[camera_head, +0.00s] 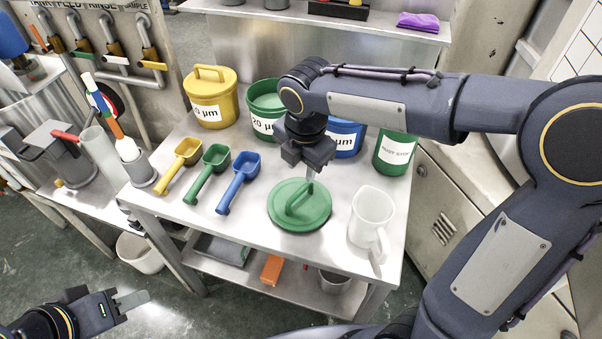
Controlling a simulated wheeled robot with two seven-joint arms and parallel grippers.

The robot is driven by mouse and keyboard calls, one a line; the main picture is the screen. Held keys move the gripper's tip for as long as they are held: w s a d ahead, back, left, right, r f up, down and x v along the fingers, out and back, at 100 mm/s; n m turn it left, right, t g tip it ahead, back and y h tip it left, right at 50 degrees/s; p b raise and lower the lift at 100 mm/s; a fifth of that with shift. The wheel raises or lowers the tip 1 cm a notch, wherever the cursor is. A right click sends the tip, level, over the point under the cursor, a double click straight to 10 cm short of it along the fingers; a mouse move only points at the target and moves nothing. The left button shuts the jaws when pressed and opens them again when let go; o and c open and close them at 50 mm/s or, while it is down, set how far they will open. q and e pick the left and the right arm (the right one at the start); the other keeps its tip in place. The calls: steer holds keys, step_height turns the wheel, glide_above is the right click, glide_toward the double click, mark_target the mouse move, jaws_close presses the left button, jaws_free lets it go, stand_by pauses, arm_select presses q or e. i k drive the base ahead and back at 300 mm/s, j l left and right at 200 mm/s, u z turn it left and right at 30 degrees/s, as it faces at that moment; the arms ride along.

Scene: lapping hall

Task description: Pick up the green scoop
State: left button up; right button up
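The green scoop (206,174) lies on the steel table between a yellow scoop (179,165) and a blue scoop (238,182). Its bowl points to the back and its handle to the front left. My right gripper (310,179) points down above the table, to the right of the scoops, close over the handle of a round green lid (300,205). I cannot tell whether its fingers are apart or touch the lid. My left gripper (132,300) is low at the bottom left, away from the table. Its finger opening is not clear.
A yellow lidded tub (210,97), an open green tub (266,100), a blue tub (347,138) and another green tub (394,153) stand along the table's back. A white jug (370,217) stands at the right. Bare tabletop (160,207) lies in front of the scoops.

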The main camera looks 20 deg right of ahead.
mark_target(217, 157)
steer(key=k+j, duration=0.85)
